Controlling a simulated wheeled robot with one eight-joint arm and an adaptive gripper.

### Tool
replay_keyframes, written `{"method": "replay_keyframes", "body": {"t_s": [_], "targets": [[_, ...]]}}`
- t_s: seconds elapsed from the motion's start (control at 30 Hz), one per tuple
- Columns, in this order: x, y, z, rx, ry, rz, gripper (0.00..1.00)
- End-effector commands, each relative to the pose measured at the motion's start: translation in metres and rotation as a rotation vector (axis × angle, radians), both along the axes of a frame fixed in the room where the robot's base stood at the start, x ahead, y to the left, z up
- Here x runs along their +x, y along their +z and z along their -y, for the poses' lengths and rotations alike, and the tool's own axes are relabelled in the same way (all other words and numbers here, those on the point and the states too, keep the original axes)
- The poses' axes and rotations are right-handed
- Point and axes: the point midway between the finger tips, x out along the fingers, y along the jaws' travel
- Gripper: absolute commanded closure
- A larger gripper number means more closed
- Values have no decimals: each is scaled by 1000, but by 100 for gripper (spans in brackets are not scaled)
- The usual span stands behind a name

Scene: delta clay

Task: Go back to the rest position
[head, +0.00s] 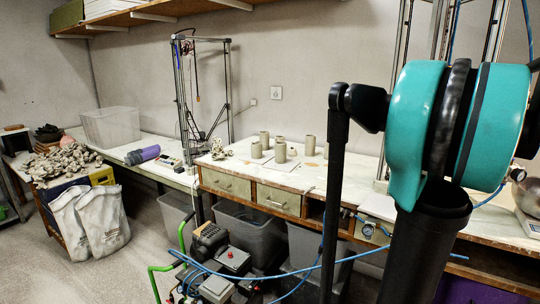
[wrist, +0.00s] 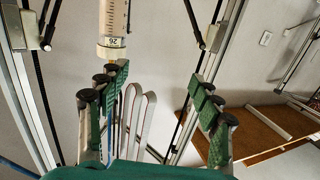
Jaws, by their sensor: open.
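My gripper (wrist: 158,95) shows in the wrist view with its green and grey fingers spread wide apart, one at the left and one at the right. It is open, and nothing is held between the fingers. A clear graduated tube (wrist: 113,22) of a printer appears beyond the left finger; whether they touch I cannot tell. In the head view my teal and black arm rises at the right, and my gripper is out of that view.
In the head view several clay cylinders (head: 281,152) stand on the workbench (head: 230,165). A blue hose (head: 235,275) and equipment (head: 215,262) lie low in front. White sacks (head: 100,220) stand at the left; floor beside them is free.

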Motion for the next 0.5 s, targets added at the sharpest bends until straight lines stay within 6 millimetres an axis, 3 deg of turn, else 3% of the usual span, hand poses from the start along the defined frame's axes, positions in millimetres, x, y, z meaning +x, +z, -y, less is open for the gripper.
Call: {"method": "replay_keyframes", "body": {"t_s": [0.27,0.5], "targets": [[11,-61,-82,43,149,-92,35],[-1,-153,-185,105,315,-259,35]]}}
